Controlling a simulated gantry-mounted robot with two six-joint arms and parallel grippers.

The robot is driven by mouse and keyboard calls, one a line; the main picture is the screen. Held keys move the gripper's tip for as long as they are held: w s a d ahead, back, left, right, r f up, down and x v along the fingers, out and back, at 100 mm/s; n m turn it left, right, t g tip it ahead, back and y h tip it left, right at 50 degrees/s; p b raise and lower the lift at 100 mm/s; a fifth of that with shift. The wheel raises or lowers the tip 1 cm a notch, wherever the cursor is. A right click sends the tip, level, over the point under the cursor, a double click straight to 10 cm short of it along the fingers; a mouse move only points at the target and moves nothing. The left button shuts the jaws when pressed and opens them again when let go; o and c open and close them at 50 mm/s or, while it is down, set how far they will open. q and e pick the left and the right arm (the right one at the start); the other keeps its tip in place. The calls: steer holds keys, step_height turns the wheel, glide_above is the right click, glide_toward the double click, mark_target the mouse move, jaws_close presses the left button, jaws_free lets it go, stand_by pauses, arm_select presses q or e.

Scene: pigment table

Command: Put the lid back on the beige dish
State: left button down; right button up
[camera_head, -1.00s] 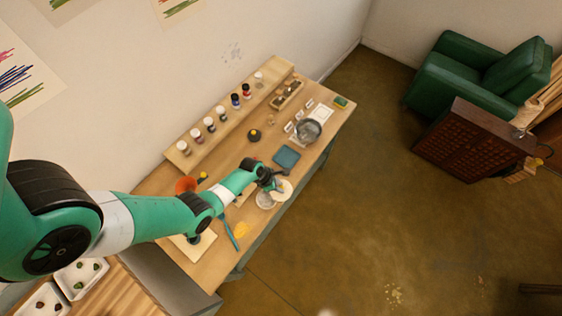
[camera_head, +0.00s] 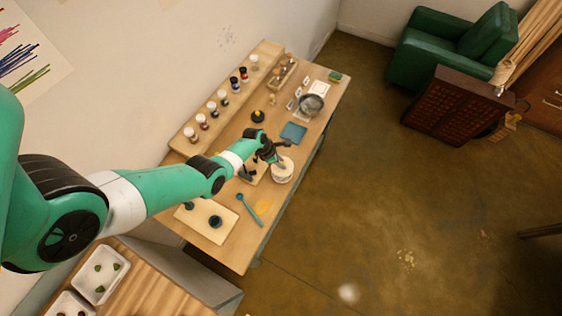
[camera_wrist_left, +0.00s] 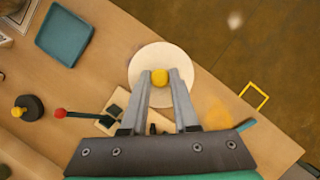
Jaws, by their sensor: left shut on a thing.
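My left gripper (camera_wrist_left: 160,77) is shut on the yellow knob (camera_wrist_left: 160,75) of a round cream lid (camera_wrist_left: 150,62). In the head view the gripper (camera_head: 277,162) holds the lid (camera_head: 286,163) at the table's front edge. The beige dish (camera_head: 281,179) shows as a pale round side directly below the lid, which lines up over it. Whether the lid touches the rim I cannot tell. In the wrist view the lid hides the dish. My right gripper is not in view.
A blue tray (camera_head: 293,132) and a grey bowl (camera_head: 311,104) stand farther along the table. A black yellow-topped object (camera_head: 257,116) stands behind the arm. A teal tool (camera_head: 248,210), yellow powder (camera_head: 263,206) and a board (camera_head: 200,213) lie nearer. Jars line the back shelf.

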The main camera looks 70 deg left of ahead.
arm_select(q)
steer(key=shift+f+b, duration=2.45)
steer(key=shift+f, duration=0.35)
steer(key=shift+f, duration=0.15)
steer(key=shift+c, duration=0.6)
jaws_free()
step_height(320, 180, up, 7)
steer(key=p, duration=0.7)
jaws_close()
stand_by(0.4)
